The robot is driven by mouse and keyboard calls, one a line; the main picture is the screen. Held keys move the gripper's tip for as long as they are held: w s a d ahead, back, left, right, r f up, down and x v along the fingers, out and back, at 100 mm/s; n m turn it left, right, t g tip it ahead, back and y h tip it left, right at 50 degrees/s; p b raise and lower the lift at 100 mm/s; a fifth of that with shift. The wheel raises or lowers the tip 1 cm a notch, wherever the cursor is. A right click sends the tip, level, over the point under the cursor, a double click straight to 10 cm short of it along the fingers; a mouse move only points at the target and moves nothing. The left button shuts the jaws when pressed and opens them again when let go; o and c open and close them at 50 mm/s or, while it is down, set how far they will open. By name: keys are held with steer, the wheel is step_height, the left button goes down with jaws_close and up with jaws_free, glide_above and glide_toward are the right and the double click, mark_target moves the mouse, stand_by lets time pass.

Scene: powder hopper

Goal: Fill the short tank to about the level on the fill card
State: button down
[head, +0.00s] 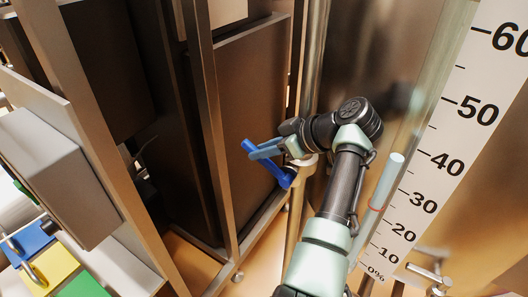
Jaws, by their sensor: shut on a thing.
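My gripper (270,149) reaches left from my arm in the head view and is shut on a blue lever (274,170). The lever slants down to the right beside a steel pipe; part of it is hidden by the gripper. A white percent scale (440,165) runs up the right side, from 0% at the bottom to 60 at the top edge. A pale sight tube (388,184) stands left of the scale with a thin red ring (376,209) around it. The powder level in the tube is not clear. I cannot make out a fill card.
A vertical steel pipe (315,55) stands behind the gripper. A brown metal frame (205,120) with dark panels fills the left and middle. A grey box (55,165) and blue, yellow and green panels (55,270) are at left. A small metal fitting (430,272) sits below the scale.

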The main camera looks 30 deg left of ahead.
steer(key=c, duration=0.7)
jaws_free()
step_height(320, 180, up, 10)
steer(key=b, duration=0.3)
